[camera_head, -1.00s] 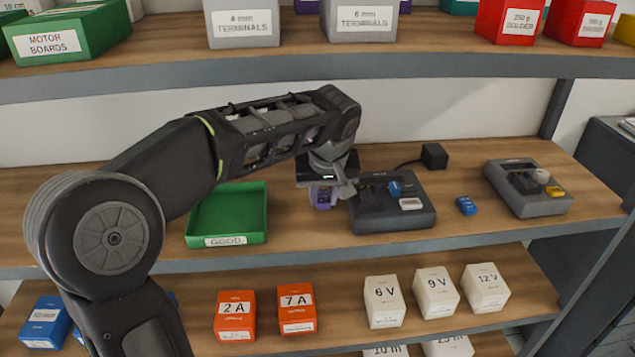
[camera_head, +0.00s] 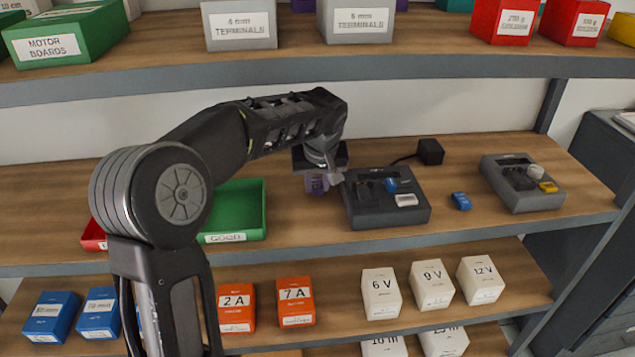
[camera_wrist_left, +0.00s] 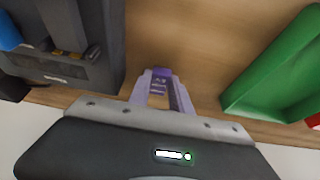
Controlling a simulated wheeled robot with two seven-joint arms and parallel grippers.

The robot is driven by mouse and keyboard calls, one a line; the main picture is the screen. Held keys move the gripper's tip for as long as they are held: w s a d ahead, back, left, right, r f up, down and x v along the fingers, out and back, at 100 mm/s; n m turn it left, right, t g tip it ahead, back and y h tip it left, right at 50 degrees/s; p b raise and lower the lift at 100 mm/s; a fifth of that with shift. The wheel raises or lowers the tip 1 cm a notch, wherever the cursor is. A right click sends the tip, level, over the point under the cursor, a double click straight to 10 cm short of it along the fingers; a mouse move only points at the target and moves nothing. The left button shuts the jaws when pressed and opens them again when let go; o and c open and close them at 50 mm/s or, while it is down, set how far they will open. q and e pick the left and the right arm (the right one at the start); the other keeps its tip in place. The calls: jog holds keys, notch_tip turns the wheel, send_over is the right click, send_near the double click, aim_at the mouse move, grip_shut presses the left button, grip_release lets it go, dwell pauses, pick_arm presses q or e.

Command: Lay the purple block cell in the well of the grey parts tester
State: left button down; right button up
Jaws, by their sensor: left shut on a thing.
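The purple block cell (camera_head: 316,185) is held in my left gripper (camera_head: 325,181), just left of the dark grey tester (camera_head: 385,214) on the middle shelf. In the left wrist view the cell (camera_wrist_left: 160,80) sits between the two shut fingers (camera_wrist_left: 158,93). Whether the cell clears the shelf board is hard to tell. The dark tester has a blue block and a white label on its top; its recess shows dark in the wrist view (camera_wrist_left: 55,68). My right gripper is not in view.
A green tray (camera_head: 237,208) marked GOOD stands left of the gripper, with a red tray (camera_head: 93,236) partly behind my arm. A black adapter (camera_head: 430,151) stands behind. The upper shelf (camera_head: 300,68) overhangs.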

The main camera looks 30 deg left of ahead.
pick_arm(q)
jog(key=shift+f, duration=0.2)
jog(key=shift+f, duration=0.2)
jog(key=c, duration=1.2)
grip_release()
jog(key=shift+r, duration=0.1)
